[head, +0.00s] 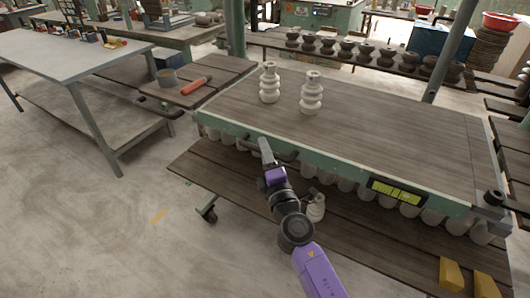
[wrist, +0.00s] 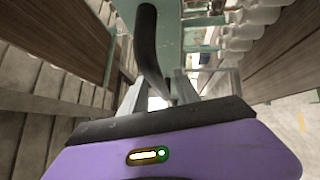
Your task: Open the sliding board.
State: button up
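The sliding board (head: 400,135) is a wide brown wooden top with a green front edge, level on its frame. A dark bar handle (head: 286,155) is fixed to that edge, left of its middle. My gripper (head: 265,146) is at this handle, pointing at the green edge. In the wrist view the dark handle (wrist: 146,40) runs down to between the two grey fingers of my gripper (wrist: 158,90). The fingers look apart, with a gap showing between them. Contact with the handle cannot be made out.
Two pale ribbed vases (head: 269,83) (head: 311,93) stand on the board. Several pale pots (head: 345,184) hang or stand beneath it, above a lower slatted shelf (head: 340,235). A small jug (head: 316,207) stands beside my arm. Bare floor (head: 120,235) is free at left.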

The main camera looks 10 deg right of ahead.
grip_shut()
jog(key=shift+f, duration=0.1)
dwell(1.2)
